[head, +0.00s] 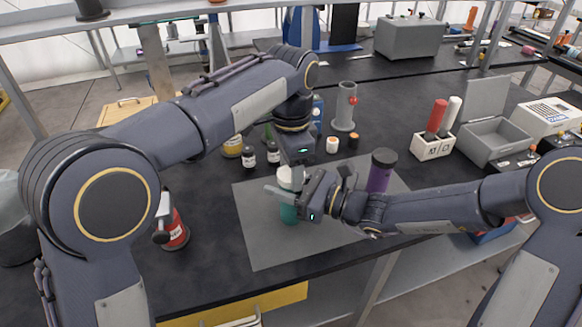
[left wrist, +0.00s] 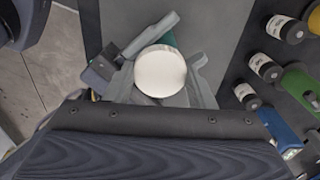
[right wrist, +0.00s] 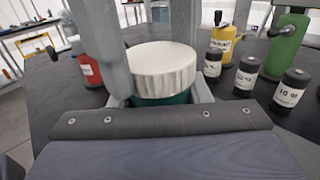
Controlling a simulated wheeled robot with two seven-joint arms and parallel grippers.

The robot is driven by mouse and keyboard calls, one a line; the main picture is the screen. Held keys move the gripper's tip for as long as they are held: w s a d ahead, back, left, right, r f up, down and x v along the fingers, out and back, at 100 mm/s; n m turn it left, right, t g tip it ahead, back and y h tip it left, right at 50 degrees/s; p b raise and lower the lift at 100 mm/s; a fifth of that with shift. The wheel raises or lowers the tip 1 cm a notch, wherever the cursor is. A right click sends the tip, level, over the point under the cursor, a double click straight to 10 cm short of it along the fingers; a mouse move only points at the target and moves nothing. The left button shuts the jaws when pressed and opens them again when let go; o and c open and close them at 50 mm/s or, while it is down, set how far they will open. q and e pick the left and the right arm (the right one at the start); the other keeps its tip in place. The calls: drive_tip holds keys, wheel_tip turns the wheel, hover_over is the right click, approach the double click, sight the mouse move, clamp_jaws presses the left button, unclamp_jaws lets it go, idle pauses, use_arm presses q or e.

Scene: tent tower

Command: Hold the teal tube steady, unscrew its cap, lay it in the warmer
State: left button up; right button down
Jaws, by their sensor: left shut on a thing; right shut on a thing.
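The teal tube (head: 289,213) stands upright on a grey mat (head: 262,240), with its ribbed white cap (right wrist: 163,66) on top. My right gripper (head: 290,196) is shut around the tube below the cap. My left gripper (head: 297,172) points down from above and is shut on the white cap, which also shows in the left wrist view (left wrist: 160,71). The cap sits on the tube with no clear gap showing. A grey box with a raised lid (head: 497,143), seemingly the warmer, stands open at the right; its inside looks empty.
A purple cylinder (head: 380,171) stands just behind my right gripper. A white rack (head: 432,148) holds red and white tubes near the box. A red bottle (head: 174,233) stands at left. Several small bottles (head: 249,157) and a grey cylinder (head: 344,108) stand behind the mat.

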use_arm(q)
drive_tip(key=shift+n, duration=1)
drive_tip(key=o, duration=1.1)
drive_tip(key=shift+c, duration=0.2)
drive_tip(key=shift+s+d, duration=0.15)
